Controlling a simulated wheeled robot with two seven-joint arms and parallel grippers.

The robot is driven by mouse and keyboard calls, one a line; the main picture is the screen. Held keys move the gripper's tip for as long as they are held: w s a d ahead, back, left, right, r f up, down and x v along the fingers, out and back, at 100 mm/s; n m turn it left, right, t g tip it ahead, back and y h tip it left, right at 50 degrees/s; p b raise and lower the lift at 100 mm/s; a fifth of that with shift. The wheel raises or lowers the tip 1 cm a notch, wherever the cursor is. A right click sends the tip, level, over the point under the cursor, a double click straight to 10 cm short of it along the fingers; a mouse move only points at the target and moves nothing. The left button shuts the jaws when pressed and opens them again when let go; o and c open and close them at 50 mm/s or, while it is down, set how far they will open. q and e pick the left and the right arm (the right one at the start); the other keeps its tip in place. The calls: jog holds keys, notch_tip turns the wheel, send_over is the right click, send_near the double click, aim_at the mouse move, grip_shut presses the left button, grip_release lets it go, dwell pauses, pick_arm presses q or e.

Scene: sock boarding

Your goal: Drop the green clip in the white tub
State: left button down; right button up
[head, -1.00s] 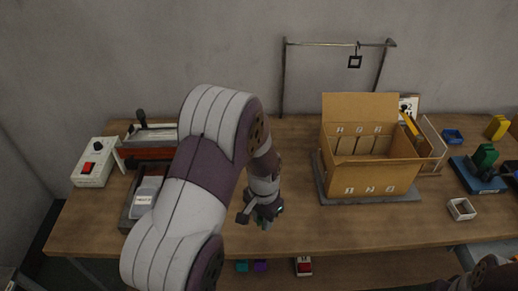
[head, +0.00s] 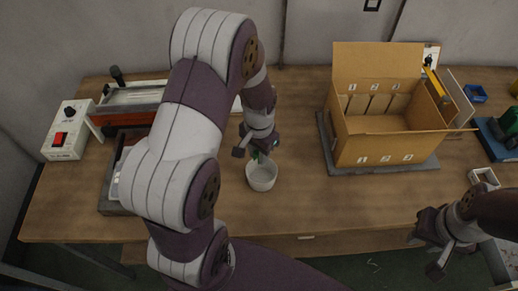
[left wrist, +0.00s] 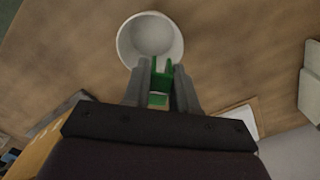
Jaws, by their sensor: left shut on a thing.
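The white tub (head: 262,179) stands on the table left of the cardboard box, open side up. My left gripper (head: 259,150) is just behind and above its far rim in the head view. It is shut on the green clip (left wrist: 160,76), which shows between the fingers in the left wrist view. There the white tub (left wrist: 150,38) lies just past the fingertips, and the clip's tips overlap its near rim. In the head view only a little green shows by the rim. My right gripper (head: 432,248) is at the lower right, empty, its fingers apart.
An open cardboard box (head: 385,140) on a grey mat stands to the right. A sealer-like machine (head: 130,105) and a white box with a red switch (head: 68,132) are at the left. A small white tray (head: 484,178) is at the right. Table front centre is clear.

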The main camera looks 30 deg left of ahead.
pick_arm(q)
jog(key=shift+w+a+f, duration=0.1)
jog(key=shift+w+f, duration=0.05)
jog(key=shift+f, duration=0.35)
jog(key=shift+r, duration=0.25)
jog(key=c, duration=0.8)
grip_release()
jog(key=shift+s+d, duration=0.2)
jog(key=shift+s, duration=0.1)
jog(key=shift+w+a, duration=0.1)
jog(key=shift+w, duration=0.05)
notch_tip(320, 180, up, 13)
jog(key=shift+f, duration=0.2)
